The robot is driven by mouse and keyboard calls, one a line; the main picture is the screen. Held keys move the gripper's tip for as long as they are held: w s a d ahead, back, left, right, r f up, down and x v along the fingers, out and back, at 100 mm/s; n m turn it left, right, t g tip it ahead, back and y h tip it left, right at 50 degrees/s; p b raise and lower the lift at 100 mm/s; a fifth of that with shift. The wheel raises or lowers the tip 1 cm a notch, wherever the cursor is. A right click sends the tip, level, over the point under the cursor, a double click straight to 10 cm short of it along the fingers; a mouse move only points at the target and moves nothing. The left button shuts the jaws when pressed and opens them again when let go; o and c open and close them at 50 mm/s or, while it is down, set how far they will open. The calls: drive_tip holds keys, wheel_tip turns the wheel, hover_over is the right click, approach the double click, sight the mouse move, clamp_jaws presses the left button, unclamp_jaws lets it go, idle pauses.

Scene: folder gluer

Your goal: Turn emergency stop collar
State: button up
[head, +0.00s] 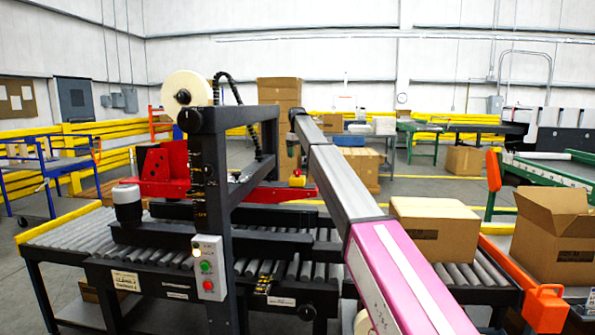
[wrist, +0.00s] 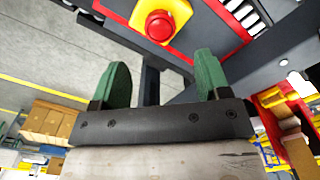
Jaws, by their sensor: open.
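In the head view, a small yellow and red emergency stop (head: 298,179) sits on the machine beside the red bar. My gripper (wrist: 161,60) has two green fingers, spread apart with nothing between them. The button lies beyond the fingertips, roughly centred between them, and appears untouched. In the head view, my gripper (head: 293,150) is small and partly hidden at the arm's far end, just above the stop.
The black machine frame (head: 228,190) stands left of my arm, with a control box (head: 207,267) on its front post. A roller conveyor (head: 75,228) runs through it. A closed carton (head: 433,229) and an open carton (head: 556,235) are at right.

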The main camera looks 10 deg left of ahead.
sight(297, 173)
wheel_tip(297, 173, down, 8)
idle(0.4)
drive_tip(key=c, duration=0.9)
